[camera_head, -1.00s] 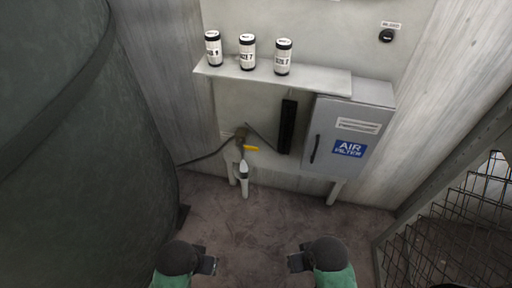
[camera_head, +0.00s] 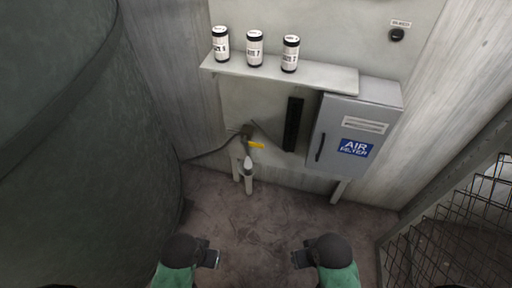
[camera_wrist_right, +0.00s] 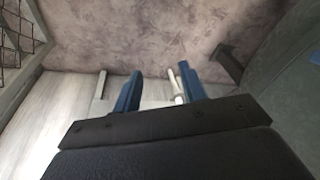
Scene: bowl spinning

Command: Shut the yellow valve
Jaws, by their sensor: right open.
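The yellow valve handle (camera_head: 257,145) sits on a pipe fitting low on the wall, above a white pipe (camera_head: 248,178). It sticks out sideways to the right, roughly level with a slight tilt. My left gripper (camera_head: 216,259) and my right gripper (camera_head: 297,259) are at the bottom of the head view, well short of the valve and touching nothing. In the right wrist view the two blue fingers of my right gripper (camera_wrist_right: 163,88) stand apart with nothing gripped between them. The left gripper's fingers are too small to judge.
A shelf (camera_head: 330,76) with three canisters (camera_head: 255,48) juts out above the valve. A grey air filter cabinet (camera_head: 335,150) is right of it. A large dark tank (camera_head: 70,170) fills the left. A wire cage (camera_head: 450,235) is at right. The floor (camera_head: 255,225) between is clear.

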